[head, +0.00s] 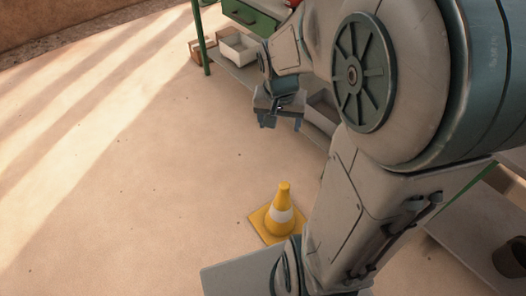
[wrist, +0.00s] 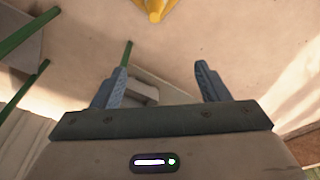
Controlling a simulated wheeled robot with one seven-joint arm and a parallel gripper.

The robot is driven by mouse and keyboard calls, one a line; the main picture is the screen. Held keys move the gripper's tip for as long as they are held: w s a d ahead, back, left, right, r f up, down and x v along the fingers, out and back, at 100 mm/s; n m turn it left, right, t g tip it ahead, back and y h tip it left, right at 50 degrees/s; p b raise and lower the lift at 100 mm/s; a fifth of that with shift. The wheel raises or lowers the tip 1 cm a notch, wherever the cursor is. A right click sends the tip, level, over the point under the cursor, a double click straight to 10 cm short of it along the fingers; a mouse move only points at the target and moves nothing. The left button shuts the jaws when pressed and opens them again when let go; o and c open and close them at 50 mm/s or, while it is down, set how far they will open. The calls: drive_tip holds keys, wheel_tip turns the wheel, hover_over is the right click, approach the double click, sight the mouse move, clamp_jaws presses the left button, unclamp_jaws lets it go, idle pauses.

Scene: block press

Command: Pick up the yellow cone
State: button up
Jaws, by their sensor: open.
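The yellow cone (head: 283,207) with a white band stands upright on the sandy floor in the head view, on its square yellow base. Its yellow tip also shows at the top edge of the wrist view (wrist: 155,8), and the rest of it is cut off there. My gripper (head: 283,122) is above and behind the cone in the head view, well apart from it. In the wrist view its two blue fingers (wrist: 162,78) are spread apart with nothing between them.
A green-framed bench (head: 206,45) with a green drawer (head: 252,17) stands at the back, with a white box (head: 238,46) on its lower shelf. Another low shelf with a dark pot (head: 510,257) is at the right. The floor left of the cone is clear.

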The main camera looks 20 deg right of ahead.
sight(285, 185)
drive_tip(key=w+d+f+m+b, duration=0.2)
drive_tip(key=f+b, duration=0.5)
drive_tip(key=f, duration=0.8)
drive_tip(key=w+d+f+m+g+b, duration=0.1)
drive_tip(key=w+d+f+m+b, duration=0.2)
drive_tip(key=f+b, duration=0.4)
drive_tip(key=w+d+f+m+y+b, duration=0.1)
drive_tip(key=f+b, duration=0.6)
drive_tip(key=f, duration=1.6)
drive_tip(key=shift+w+d+f+m+g, duration=0.15)
drive_tip(key=shift+w+d+m, duration=0.2)
drive_tip(key=shift+w+d, duration=0.25)
drive_tip(key=shift+w+d+f+m+g, duration=0.15)
drive_tip(key=shift+w+d+m, duration=0.25)
drive_tip(key=shift+w, duration=0.2)
drive_tip(key=shift+d+f+b, duration=0.15)
drive_tip(key=shift+f+b, duration=1.3)
drive_tip(key=shift+f, duration=1.5)
drive_tip(key=shift+r, duration=0.1)
clamp_jaws()
